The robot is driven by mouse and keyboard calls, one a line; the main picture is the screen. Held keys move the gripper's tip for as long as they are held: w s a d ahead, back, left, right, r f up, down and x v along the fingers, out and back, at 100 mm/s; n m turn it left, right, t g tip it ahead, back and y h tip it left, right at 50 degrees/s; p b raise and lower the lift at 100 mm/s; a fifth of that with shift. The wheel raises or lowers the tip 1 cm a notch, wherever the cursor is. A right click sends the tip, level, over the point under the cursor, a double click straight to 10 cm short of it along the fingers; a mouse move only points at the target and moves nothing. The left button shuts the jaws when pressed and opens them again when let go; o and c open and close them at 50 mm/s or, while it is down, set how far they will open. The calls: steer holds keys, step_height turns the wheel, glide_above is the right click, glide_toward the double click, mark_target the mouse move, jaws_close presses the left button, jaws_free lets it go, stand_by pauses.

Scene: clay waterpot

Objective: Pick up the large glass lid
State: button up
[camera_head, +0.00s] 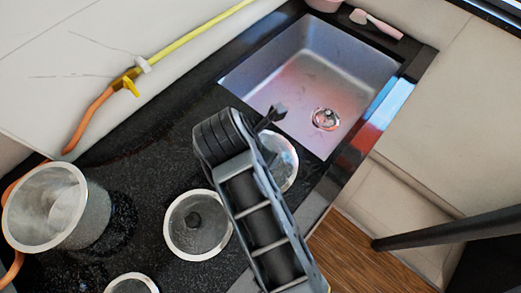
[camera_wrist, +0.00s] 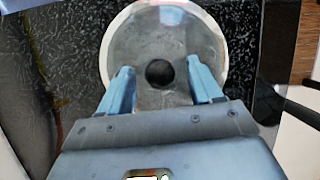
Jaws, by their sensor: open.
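My gripper (camera_wrist: 160,66) is open and empty in the wrist view, its two blue fingers spread over a round clear glass lid (camera_wrist: 160,28) with a pale rim. The lid's dark round knob (camera_wrist: 159,73) shows between the fingers, with a gap on each side. In the head view, my gripper (camera_head: 271,116) is by the sink's near edge, and a round glass lid (camera_head: 286,163) is partly hidden behind my arm. Another glass lid (camera_head: 180,236) with a dark knob lies on the black counter to its left. I cannot tell which of these two is larger.
A glass pot (camera_head: 86,220) stands at the left, and a smaller round piece (camera_head: 131,286) is cut off at the bottom edge. A steel sink (camera_head: 345,65) lies beyond my gripper. A yellow and orange hose (camera_head: 130,80) runs along the wall.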

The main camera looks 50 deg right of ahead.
jaws_close()
stand_by(0.5)
